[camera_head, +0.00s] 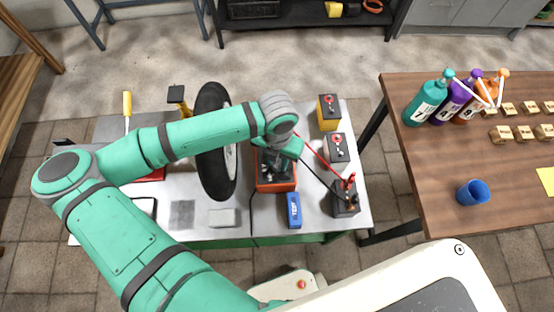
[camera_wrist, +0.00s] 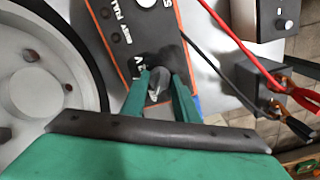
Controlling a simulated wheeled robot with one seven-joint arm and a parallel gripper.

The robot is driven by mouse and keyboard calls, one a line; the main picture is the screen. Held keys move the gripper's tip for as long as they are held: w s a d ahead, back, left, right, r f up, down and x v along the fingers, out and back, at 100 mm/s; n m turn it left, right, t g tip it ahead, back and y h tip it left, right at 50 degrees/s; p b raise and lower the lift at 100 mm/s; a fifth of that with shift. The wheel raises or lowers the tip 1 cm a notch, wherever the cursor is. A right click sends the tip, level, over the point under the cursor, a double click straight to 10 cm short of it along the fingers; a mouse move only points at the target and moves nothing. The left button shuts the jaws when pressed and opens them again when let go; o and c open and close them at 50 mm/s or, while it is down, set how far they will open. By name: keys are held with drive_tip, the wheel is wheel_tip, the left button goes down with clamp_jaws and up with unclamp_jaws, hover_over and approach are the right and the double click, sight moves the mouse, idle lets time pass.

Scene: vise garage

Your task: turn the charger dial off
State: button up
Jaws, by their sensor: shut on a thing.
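The charger (camera_head: 277,187) is an orange box with a dark top panel on the workbench, right of the upright wheel. In the wrist view its dark, white-lettered panel (camera_wrist: 118,30) fills the upper middle. My gripper (camera_head: 275,168) is over the charger, and its fingers hide part of the panel. In the wrist view my gripper (camera_wrist: 158,92) has its two green fingers on either side of the small grey dial (camera_wrist: 157,86) and is shut on it. The dial's pointer setting cannot be read.
A battery (camera_head: 345,200) with red and black clamps stands right of the charger, its cables running to the charger. The wheel (camera_head: 212,140) stands close on the left. A blue box (camera_head: 294,210) lies in front. Two more batteries (camera_head: 329,112) (camera_head: 337,150) stand behind right.

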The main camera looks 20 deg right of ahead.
drive_tip(key=shift+n, duration=0.4)
drive_tip(key=o, duration=1.1)
drive_tip(key=shift+c, duration=0.2)
drive_tip(key=shift+r, duration=0.1)
wheel_tip(320, 180, up, 11)
drive_tip(key=shift+f, duration=0.2)
drive_tip(key=shift+s+a, duration=0.1)
